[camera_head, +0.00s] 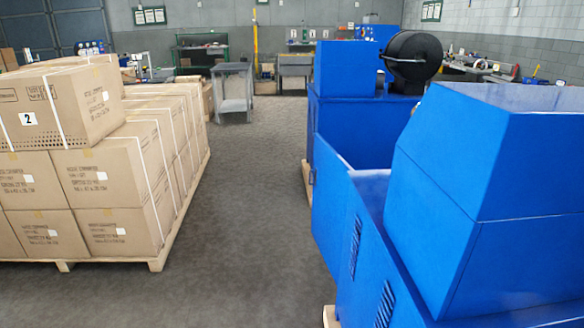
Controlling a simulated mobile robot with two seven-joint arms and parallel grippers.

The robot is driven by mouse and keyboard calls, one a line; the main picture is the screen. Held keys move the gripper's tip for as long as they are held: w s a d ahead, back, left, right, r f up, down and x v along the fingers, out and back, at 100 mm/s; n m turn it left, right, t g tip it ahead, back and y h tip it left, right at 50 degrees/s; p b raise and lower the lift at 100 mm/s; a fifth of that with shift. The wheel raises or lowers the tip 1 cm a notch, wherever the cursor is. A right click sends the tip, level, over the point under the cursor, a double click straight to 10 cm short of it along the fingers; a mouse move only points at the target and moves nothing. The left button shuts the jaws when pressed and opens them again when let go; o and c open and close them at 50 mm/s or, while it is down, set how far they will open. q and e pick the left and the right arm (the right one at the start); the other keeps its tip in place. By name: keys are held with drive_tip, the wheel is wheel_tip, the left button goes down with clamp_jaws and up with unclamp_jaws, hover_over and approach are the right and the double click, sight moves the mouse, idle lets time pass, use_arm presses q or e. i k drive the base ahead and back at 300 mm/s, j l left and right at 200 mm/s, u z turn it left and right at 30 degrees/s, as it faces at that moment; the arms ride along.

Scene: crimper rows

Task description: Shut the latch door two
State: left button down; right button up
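Blue machines stand along the right side. The near blue machine (480,220) has a sloped upper housing and slotted vents low on its side. A flat blue panel (331,205) stands upright at its far end, jutting toward the aisle. I cannot tell whether this panel is a latch door, and no latch or door number can be read on the machines. A farther blue machine (345,100) stands behind it, with a black reel (413,55) beside its top. Neither of my grippers is in view.
Strapped cartons (105,185) are stacked on a wooden pallet (158,262) at left, one carrying a "2" label. The grey floor aisle (245,200) between the cartons and machines is clear. A grey metal stand (233,88) and workbenches (295,68) are at the back.

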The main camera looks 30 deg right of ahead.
sight(330, 184)
drive_tip(key=i+j+u, duration=0.25)
drive_tip(key=i+j, duration=0.35)
drive_tip(key=i+z, duration=0.3)
drive_tip(key=i, duration=0.25)
drive_tip(key=i+j+z, duration=0.3)
drive_tip(key=i, duration=0.25)
drive_tip(key=i+z, duration=0.4)
drive_tip(key=i+j+z, duration=0.1)
drive_tip(key=i+z, duration=0.3)
drive_tip(key=i, duration=0.15)
drive_tip(key=i+z, duration=0.2)
drive_tip(key=z, duration=0.2)
drive_tip(key=i+z, duration=0.2)
drive_tip(key=z, duration=0.15)
drive_tip(key=i+j+z, duration=0.1)
drive_tip(key=z, duration=0.3)
drive_tip(key=i+j+z, duration=0.1)
drive_tip(key=i+z, duration=0.25)
drive_tip(key=i+j+z, duration=0.15)
drive_tip(key=z, duration=0.15)
